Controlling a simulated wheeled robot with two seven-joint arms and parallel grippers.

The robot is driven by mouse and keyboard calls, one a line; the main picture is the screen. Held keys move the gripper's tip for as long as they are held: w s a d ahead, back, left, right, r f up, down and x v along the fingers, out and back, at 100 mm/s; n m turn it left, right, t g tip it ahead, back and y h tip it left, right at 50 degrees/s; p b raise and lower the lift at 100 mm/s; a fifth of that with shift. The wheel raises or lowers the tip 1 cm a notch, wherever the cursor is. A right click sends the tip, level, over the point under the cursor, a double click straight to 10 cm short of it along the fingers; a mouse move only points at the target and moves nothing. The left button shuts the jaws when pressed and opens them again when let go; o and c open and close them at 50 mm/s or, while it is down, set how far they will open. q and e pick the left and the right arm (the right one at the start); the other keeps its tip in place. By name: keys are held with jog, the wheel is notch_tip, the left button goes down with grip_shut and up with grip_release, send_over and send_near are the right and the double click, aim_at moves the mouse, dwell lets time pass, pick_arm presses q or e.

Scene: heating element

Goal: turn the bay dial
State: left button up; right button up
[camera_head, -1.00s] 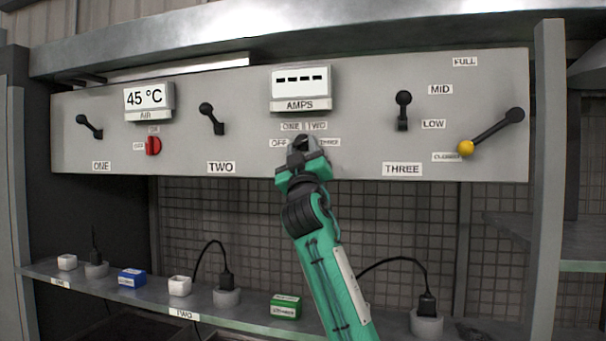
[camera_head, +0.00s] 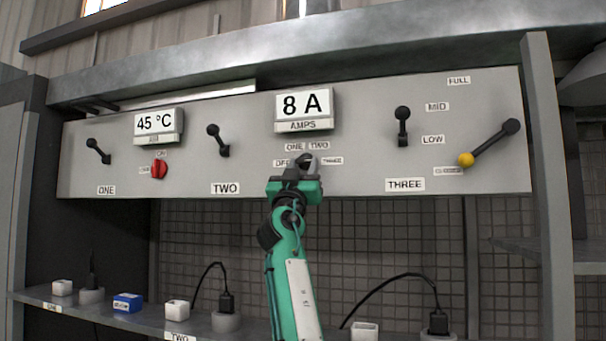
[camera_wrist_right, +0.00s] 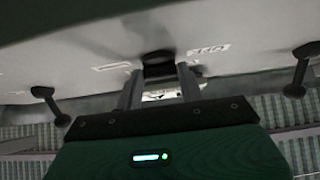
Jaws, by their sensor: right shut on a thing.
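The dark bay dial (camera_head: 306,159) sits on the grey panel under the AMPS display (camera_head: 303,107), among the labels OFF, ONE, TWO and THREE. My right gripper (camera_head: 297,172) is shut on it from below, and hides part of it. The right wrist view shows the dial (camera_wrist_right: 158,64) between the two fingers of the gripper (camera_wrist_right: 159,84). The AMPS display reads 8 A. I cannot tell which label the dial points to. My left gripper is not in view.
Black levers ONE (camera_head: 98,151), TWO (camera_head: 218,141) and THREE (camera_head: 403,127) flank the dial. A yellow-knobbed lever (camera_head: 490,143) is at right. A red knob (camera_head: 159,169) sits below the 45 °C display (camera_head: 158,124). Blocks and plugs stand on the shelf (camera_head: 110,318) below.

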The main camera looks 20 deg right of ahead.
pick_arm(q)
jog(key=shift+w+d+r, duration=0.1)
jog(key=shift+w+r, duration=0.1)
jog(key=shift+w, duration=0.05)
pick_arm(e)
jog(key=o, duration=1)
jog(key=shift+s+a+f, duration=0.15)
jog(key=shift+f, duration=0.1)
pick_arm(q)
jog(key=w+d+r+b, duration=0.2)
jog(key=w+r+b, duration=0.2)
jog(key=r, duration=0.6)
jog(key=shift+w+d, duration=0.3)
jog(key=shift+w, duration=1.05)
pick_arm(e)
jog(key=v, duration=1.3)
jog(key=shift+a, duration=0.15)
